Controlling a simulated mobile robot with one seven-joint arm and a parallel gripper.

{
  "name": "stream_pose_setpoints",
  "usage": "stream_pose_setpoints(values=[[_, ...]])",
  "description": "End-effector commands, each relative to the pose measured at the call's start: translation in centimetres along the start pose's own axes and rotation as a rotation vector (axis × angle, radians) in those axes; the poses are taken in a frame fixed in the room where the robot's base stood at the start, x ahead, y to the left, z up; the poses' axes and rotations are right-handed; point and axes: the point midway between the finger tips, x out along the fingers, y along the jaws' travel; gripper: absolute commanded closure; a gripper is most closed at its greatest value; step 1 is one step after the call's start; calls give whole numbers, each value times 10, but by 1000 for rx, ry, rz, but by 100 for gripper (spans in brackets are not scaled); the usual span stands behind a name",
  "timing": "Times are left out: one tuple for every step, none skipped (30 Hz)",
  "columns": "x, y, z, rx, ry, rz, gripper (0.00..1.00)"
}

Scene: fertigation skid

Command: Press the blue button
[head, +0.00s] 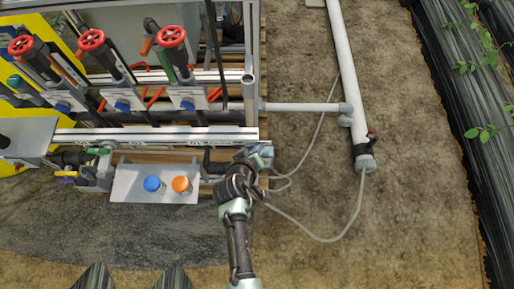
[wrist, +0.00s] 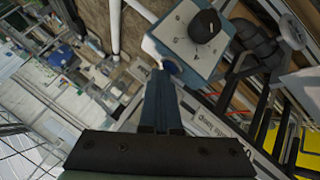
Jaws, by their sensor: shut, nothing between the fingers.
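A round blue button (head: 152,183) stands on a pale grey panel (head: 128,190) at the front of the skid in the head view, left of an orange button (head: 181,184). My gripper (head: 266,152) is at the skid's front right corner, well to the right of both buttons. In the wrist view my gripper (wrist: 160,68) is shut and empty.
Red handwheels (head: 91,40) and blue-handled valves (head: 123,106) stand on the skid behind the panel. A white pipe (head: 342,60) and a thin grey hose (head: 322,239) lie to the right. Bare ground is open in front of the skid.

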Motion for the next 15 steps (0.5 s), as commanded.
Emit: stream_pose_setpoints(values=[[0, 0, 1, 0, -3, -1, 100], [-1, 1, 0, 0, -3, -1, 100], [-2, 1, -1, 0, -3, -1, 100], [-4, 2, -1, 0, -3, -1, 100], [-5, 3, -2, 0, -3, -1, 100], [-6, 4, -3, 0, -3, -1, 100], [-8, 5, -4, 0, -3, -1, 100], [-9, 6, -5, 0, -2, -1, 100], [-10, 7, -6, 0, -2, -1, 100], [-11, 8, -7, 0, -2, -1, 100], [-12, 8, -7, 0, -2, -1, 100], [-12, 8, -7, 0, -2, -1, 100], [-12, 8, -7, 0, -2, -1, 100], [-11, 8, -7, 0, -2, -1, 100], [-11, 8, -7, 0, -2, -1, 100]])
